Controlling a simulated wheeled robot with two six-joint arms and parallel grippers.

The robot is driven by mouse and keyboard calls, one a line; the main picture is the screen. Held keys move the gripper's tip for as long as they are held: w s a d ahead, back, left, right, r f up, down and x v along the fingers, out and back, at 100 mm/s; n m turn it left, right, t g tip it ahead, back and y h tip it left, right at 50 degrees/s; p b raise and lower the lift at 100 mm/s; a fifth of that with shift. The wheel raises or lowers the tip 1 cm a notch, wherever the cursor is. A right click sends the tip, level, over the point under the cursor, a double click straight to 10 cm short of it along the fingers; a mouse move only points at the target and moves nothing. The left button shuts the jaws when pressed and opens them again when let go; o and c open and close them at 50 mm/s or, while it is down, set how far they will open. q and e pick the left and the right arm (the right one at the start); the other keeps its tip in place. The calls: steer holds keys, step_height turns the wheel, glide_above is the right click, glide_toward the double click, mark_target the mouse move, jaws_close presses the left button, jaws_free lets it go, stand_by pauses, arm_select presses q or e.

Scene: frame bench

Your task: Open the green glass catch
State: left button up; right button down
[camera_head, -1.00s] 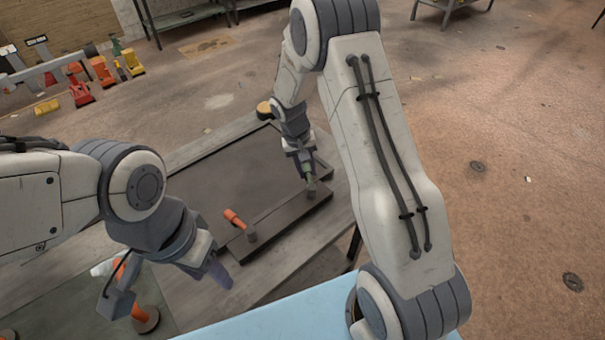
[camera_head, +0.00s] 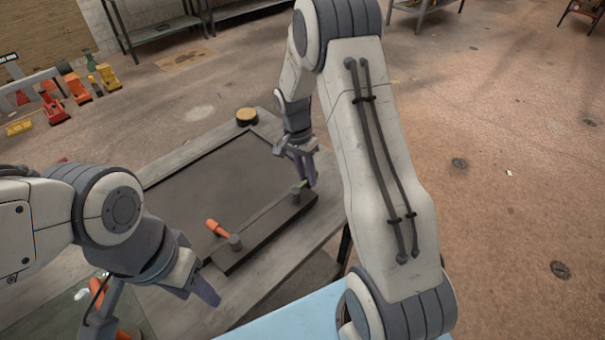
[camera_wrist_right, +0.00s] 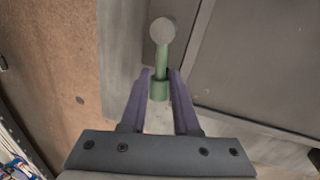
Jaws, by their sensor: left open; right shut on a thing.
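The green catch (camera_wrist_right: 161,62) shows in the right wrist view as a green lever with a round grey pivot at its far end. Its thick near end sits between the purple fingers of my right gripper (camera_wrist_right: 160,88), which is shut on it. In the head view my right gripper (camera_head: 306,170) is at the right end of a dark bar and mostly hides the green catch. An orange catch (camera_head: 216,228) with a grey pivot lies at the bar's left part. My left gripper (camera_head: 150,308) is open, at the lower left, apart from the catches.
A dark flat panel (camera_head: 205,182) in a frame lies on the grey table. A round tan-topped object (camera_head: 246,116) stands at the table's far edge. A light blue surface (camera_head: 285,318) is at the front. Red and yellow items (camera_head: 55,108) stand on the floor far left.

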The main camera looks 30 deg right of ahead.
steer(key=shift+s+d+m, duration=0.15)
steer(key=shift+s+m, duration=0.2)
steer(key=shift+m, duration=0.35)
steer(key=c, duration=0.7)
jaws_free()
steer(key=shift+s, duration=0.1)
steer(key=shift+o, duration=0.2)
steer(key=shift+w+r, duration=0.2)
steer(key=shift+r, duration=0.15)
step_height(320, 180, up, 10)
steer(key=w+b, duration=0.1)
steer(key=shift+w+a+f, duration=0.2)
steer(key=shift+w+a, duration=0.15)
